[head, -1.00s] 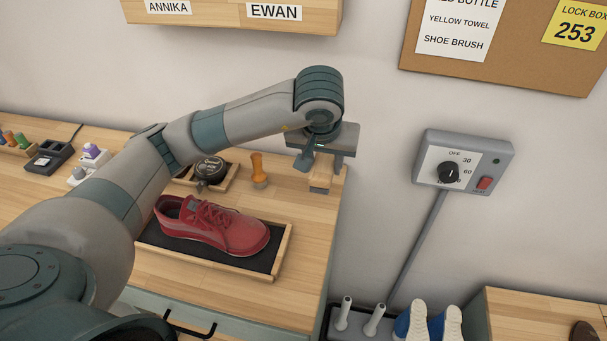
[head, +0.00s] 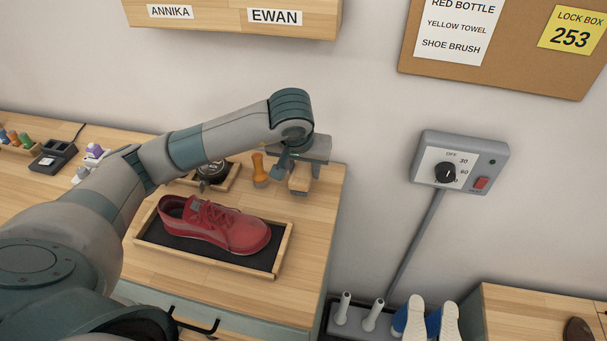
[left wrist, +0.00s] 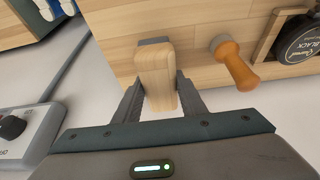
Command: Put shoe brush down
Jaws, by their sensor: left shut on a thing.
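The shoe brush (head: 299,184) has a pale wooden body and hangs between the fingers of my left gripper (head: 301,175) at the back right of the wooden worktop. In the left wrist view the brush (left wrist: 156,75) sits between both fingers (left wrist: 157,98), with a grey part showing at its far end. The left gripper is shut on it. I cannot tell whether its underside touches the worktop. My right gripper is not in view.
An orange-handled tool (head: 260,170) stands just left of the brush. Left of that is a black polish tin (head: 212,172) in a small wooden tray. A red shoe (head: 215,224) lies in a black-lined tray (head: 275,262) in front. The worktop's right edge (head: 336,220) is close.

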